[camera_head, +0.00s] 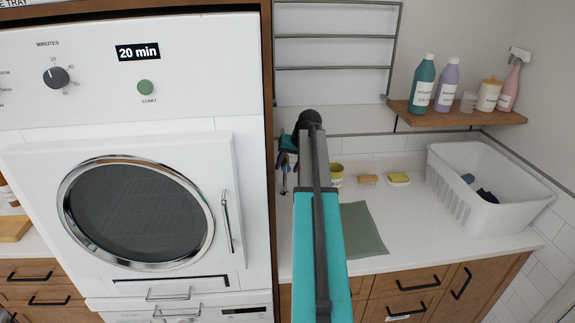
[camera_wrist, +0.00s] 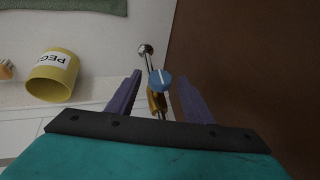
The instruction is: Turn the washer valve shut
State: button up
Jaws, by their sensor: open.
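The washer valve shows in the wrist view as a round blue knob (camera_wrist: 161,79) with a white line across it. It sits on a brass body (camera_wrist: 157,103) with a chrome end (camera_wrist: 145,49) beyond. The white line runs roughly up and down the picture, nearly along the pipe. My gripper (camera_wrist: 158,93) is open, with one purple finger on each side of the valve. I see no clear contact with the knob. In the head view my gripper (camera_head: 286,158) is partly hidden by my arm, and a small metal fitting (camera_head: 284,181) shows just below it.
A brown cabinet side panel (camera_wrist: 230,60) stands close on the right in the wrist view. A yellow PEGS pot (camera_wrist: 53,77) is to the left. The white dryer (camera_head: 130,150), counter cloth (camera_head: 362,230), white basket (camera_head: 490,190) and bottle shelf (camera_head: 460,117) surround the arm.

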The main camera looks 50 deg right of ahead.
jog(key=c, duration=1.1)
jog(key=shift+o, duration=0.3)
jog(key=shift+d+f+b, duration=0.1)
jog(key=shift+f+b, duration=0.05)
jog(key=shift+b, duration=0.2)
jog(key=shift+s+d+f+m+t+y+b, duration=0.2)
jog(key=shift+f+m+t+y+b, duration=0.45)
jog(key=shift+t+y+b, duration=1.4)
jog(key=shift+s+d+f+m+t+y+b, duration=0.2)
jog(key=shift+m+t+y+b, duration=1)
jog(key=shift+t+b, duration=1.6)
jog(key=shift+s+d+f+m+t+y+b, duration=0.15)
jog(key=shift+f+m+t+y+b, duration=0.5)
jog(key=shift+t+y+b, duration=1.75)
jog(key=shift+r+g+h+b, duration=0.25)
jog(key=shift+g+h+b, duration=0.3)
jog(key=shift+h+b, duration=0.1)
jog(key=o, duration=1)
